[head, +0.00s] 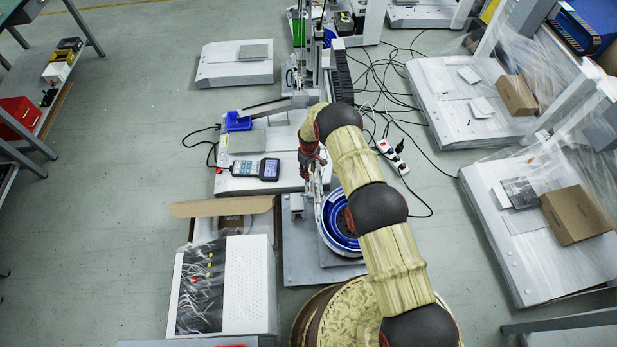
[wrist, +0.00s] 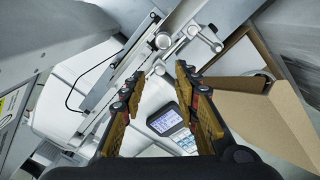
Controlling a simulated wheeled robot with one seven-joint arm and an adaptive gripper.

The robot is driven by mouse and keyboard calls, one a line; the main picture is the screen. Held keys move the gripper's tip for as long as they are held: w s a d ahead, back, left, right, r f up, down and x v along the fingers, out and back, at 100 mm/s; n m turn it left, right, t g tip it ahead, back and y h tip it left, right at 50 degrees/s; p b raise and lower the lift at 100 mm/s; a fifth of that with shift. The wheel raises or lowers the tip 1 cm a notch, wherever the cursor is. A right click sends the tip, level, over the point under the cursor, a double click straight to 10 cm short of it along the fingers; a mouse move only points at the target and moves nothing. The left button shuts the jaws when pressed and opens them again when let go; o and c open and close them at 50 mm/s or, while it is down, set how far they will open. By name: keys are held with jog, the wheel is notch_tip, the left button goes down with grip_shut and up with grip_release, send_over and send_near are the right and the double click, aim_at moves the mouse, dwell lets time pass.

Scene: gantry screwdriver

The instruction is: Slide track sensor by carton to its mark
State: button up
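In the wrist view a metal track (wrist: 122,72) runs diagonally up to the right, with small silver clamps and round knobs (wrist: 163,41) on it. I cannot tell for sure which fitting is the track sensor, and I cannot make out its mark. The open cardboard carton (wrist: 262,112) is at the right of the wrist view; its flap (head: 222,206) shows in the head view. My gripper (wrist: 158,84) is open and empty, its fingers spread below the knobs, apart from them in the picture. In the head view my gripper (head: 312,160) is over the machine, and my arm hides part of the track.
A handheld meter (head: 256,169) lies on the white machine base (head: 235,185), left of my gripper; it also shows between the fingers in the wrist view (wrist: 172,126). A blue round bowl (head: 338,228) sits close under my arm. A power strip (head: 392,156) and cables lie to the right.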

jog(key=shift+f+b, duration=0.45)
jog(key=shift+f, duration=1.1)
jog(key=shift+c, duration=0.7)
grip_shut()
